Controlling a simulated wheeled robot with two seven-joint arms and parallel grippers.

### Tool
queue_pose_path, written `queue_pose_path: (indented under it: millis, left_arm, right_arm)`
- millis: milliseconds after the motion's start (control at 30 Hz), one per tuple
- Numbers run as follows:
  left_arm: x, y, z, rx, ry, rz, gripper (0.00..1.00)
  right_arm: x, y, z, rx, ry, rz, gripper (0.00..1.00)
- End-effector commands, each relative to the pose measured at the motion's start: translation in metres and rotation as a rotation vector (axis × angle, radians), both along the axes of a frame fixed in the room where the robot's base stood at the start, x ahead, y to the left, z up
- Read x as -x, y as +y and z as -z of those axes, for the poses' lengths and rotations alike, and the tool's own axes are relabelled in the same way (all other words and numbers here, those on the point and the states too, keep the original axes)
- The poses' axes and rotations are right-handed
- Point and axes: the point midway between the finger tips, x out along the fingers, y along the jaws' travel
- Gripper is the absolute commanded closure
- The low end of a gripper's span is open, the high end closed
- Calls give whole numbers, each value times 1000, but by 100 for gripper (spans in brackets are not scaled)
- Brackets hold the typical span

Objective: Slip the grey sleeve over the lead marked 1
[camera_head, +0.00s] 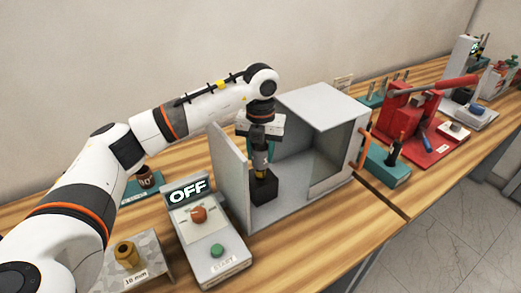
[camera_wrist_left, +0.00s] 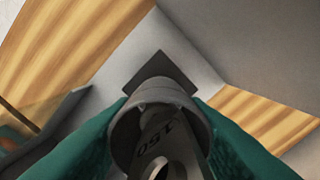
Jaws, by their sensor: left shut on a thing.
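My left gripper (camera_head: 262,150) points straight down inside the open grey box, above a black block (camera_head: 264,188). In the left wrist view its teal fingers are shut on a round grey sleeve-like piece (camera_wrist_left: 158,95), with upside-down dark lettering on a face inside or behind it. The dark square block (camera_wrist_left: 160,66) lies just beyond this piece; I cannot tell whether they touch. A brass-coloured bit shows below the fingers in the head view. No lead with a readable 1 shows. My right gripper is not in view.
The grey box (camera_head: 320,110) has walls close around the gripper. A control unit (camera_head: 215,255) reading OFF stands in front left, beside a plate with a brass bushing (camera_head: 127,254). A teal stand with black posts (camera_head: 388,170) and a red press (camera_head: 410,110) stand to the right.

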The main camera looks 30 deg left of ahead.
Motion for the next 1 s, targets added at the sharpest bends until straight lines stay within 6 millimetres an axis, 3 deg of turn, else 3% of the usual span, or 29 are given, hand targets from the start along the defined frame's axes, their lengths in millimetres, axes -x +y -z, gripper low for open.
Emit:
queue_pose_path:
  millis: [167, 200, 367, 733, 1000]
  left_arm:
    - [0, 0, 0, 0, 0, 0, 81]
    - [0, 0, 0, 0, 0, 0, 58]
    - [0, 0, 0, 0, 0, 0, 35]
    - [0, 0, -6, 1, -1, 0, 35]
    - [-1, -1, -57, 1, -5, 0, 35]
  right_arm:
    - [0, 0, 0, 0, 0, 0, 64]
    - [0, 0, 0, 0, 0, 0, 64]
    - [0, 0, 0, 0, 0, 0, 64]
    - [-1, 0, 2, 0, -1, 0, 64]
    - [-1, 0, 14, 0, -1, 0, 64]
